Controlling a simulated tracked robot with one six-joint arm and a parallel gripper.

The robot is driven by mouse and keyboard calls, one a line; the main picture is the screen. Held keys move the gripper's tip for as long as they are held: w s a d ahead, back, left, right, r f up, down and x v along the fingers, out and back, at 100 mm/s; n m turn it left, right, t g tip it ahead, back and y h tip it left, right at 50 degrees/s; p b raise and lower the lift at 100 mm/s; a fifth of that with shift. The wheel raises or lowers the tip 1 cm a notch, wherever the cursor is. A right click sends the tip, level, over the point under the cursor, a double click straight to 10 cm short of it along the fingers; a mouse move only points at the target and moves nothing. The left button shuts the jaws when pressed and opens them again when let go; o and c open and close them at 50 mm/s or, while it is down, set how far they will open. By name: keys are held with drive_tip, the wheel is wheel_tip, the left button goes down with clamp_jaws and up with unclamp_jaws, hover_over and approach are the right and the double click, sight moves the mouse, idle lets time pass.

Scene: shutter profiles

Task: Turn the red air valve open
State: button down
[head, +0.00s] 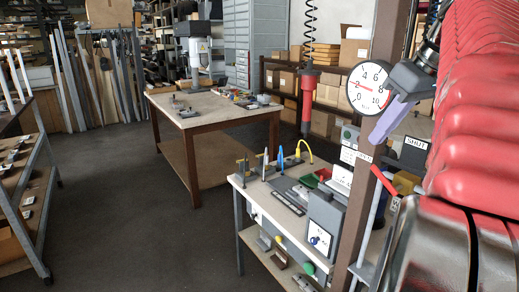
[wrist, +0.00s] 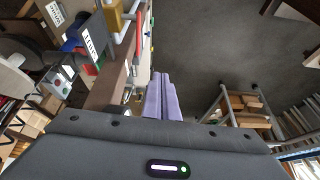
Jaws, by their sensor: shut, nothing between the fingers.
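The red valve lever (head: 384,180) shows in the head view on a thin grey pipe (head: 366,220) beside the brown post; it slants down to the right. A SHUT sign (head: 415,143) stands to its upper right. My gripper (head: 378,139) has lilac fingers pointing down and left, in front of the post; in the picture its tips are above the lever, apart from it. In the wrist view the fingers (wrist: 159,76) lie together with nothing between them.
A round pressure gauge (head: 370,90) is on the brown post (head: 351,226), left of my gripper. A workbench (head: 265,200) with tools and boxes stands left of the post. A red tool (head: 308,90) hangs on a coiled hose. Grey floor (head: 120,215) is open at left.

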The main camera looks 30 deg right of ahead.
sight(384, 176)
drive_tip(key=s+d+r+n, duration=0.1)
drive_tip(key=s+d+r, duration=0.3)
drive_tip(key=s+d, duration=0.1)
drive_tip(key=shift+s+d, duration=0.35)
drive_tip(key=shift+s, duration=0.35)
drive_tip(key=shift+f, duration=0.1)
drive_tip(key=x, duration=1.3)
drive_tip(key=shift+w+a+f, duration=0.2)
drive_tip(key=shift+w+f, duration=0.05)
drive_tip(key=shift+w, duration=0.15)
drive_tip(key=shift+d, duration=0.2)
drive_tip(key=shift+a, duration=0.15)
drive_tip(key=shift+w, duration=0.1)
